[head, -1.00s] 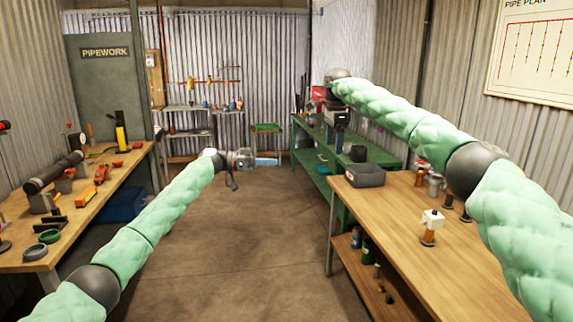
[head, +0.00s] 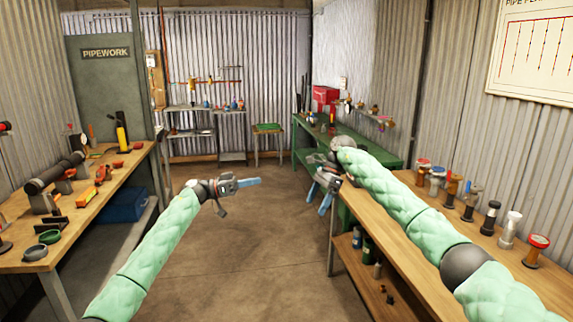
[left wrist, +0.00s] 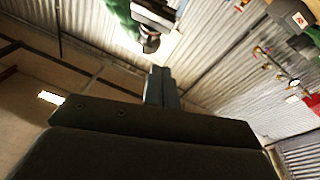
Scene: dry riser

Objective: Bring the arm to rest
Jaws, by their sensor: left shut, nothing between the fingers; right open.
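My left arm (head: 150,252) reaches in from the lower left over the open floor. Its gripper (head: 258,181) is shut and empty, with the blue fingers together and pointing right. In the left wrist view the closed fingers (left wrist: 161,88) stand against the wall and ceiling. My right arm (head: 400,207) comes in from the lower right, low over the right bench. Its gripper (head: 319,199) is open and empty at that bench's far left corner, its blue fingers apart and tilted down. Whether it touches the bench is unclear.
The right wooden bench (head: 425,276) carries a row of several fittings along its back, including a red-topped one (head: 536,251). The left workbench (head: 25,254) holds pipes and tools. A green bench (head: 380,157) stands behind. The floor (head: 240,262) between the benches is clear.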

